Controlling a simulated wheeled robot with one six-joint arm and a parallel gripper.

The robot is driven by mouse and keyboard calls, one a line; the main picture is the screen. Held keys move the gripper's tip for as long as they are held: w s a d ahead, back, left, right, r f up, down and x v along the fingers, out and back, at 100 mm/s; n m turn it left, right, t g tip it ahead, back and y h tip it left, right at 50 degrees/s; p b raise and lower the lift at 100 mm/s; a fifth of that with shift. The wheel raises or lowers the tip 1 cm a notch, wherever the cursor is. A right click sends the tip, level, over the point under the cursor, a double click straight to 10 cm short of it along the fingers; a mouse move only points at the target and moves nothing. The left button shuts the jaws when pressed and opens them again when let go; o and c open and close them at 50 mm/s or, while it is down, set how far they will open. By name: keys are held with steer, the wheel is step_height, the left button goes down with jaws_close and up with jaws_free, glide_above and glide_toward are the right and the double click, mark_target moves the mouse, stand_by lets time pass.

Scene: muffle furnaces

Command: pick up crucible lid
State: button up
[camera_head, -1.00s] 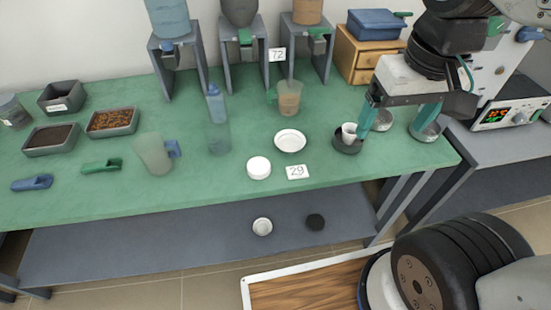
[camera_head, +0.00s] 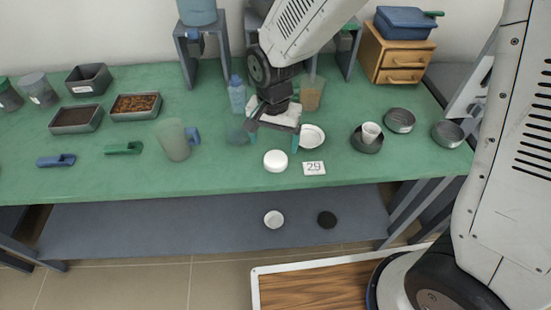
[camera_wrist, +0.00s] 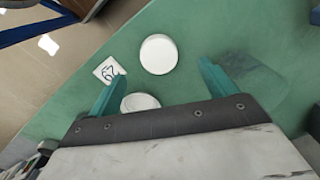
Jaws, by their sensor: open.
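A thick white round disc (camera_head: 276,160), which looks like the crucible lid, lies on the green tabletop near its front edge. It also shows in the wrist view (camera_wrist: 158,54), ahead of the gap between my fingertips. My gripper (camera_head: 273,142) is open and empty, pointing down over the table just behind the disc. In the wrist view its two teal fingers (camera_wrist: 162,70) are wide apart. A white shallow dish (camera_head: 312,137) lies to the disc's right and behind; in the wrist view it is partly hidden by my gripper (camera_wrist: 140,103).
A card marked 29 (camera_head: 314,168) lies right of the disc. A white cup (camera_head: 370,131) stands in a dark bowl (camera_head: 367,146). A blue bottle (camera_head: 237,95) and a clear pitcher (camera_head: 174,141) stand left. A white dish (camera_head: 273,219) and dark disc (camera_head: 327,219) lie on the lower shelf.

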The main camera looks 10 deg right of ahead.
mark_target(276, 158)
steer(key=f, duration=0.6)
steer(key=shift+w+d+f, duration=0.15)
steer(key=shift+d+f, duration=0.1)
steer(key=shift+f, duration=0.1)
steer(key=c, duration=1)
